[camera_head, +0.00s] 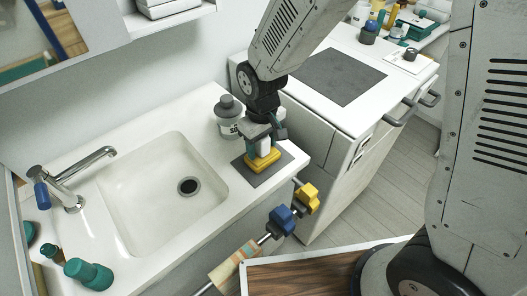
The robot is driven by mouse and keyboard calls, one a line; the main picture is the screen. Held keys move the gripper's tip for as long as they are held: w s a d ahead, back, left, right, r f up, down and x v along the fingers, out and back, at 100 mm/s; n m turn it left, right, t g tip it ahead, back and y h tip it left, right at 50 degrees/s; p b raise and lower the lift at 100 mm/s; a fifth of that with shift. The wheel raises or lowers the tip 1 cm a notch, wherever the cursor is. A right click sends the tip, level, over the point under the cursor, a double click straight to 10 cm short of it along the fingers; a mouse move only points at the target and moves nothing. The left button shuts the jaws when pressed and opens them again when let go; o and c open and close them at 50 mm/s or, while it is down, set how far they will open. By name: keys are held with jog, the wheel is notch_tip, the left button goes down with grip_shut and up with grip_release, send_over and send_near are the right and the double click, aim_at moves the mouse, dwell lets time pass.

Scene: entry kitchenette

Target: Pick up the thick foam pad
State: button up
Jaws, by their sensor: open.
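A yellow block (262,162), which looks like the thick foam pad, lies on a dark grey mat (268,177) on the counter right of the sink. My gripper (264,149) points down right over the yellow block, its open fingers at or just above it. The fingers hide part of the block's top. I cannot tell whether they touch it or reach down beside it.
A grey bottle (228,118) stands close behind and left of my gripper. The sink (160,190) with its tap (75,190) is to the left. Blue and yellow knobs (306,198) hang near the counter's front edge. A stove-like counter (335,75) stands behind right.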

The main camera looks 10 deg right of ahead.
jog(key=c, duration=1.2)
jog(key=shift+r, duration=0.1)
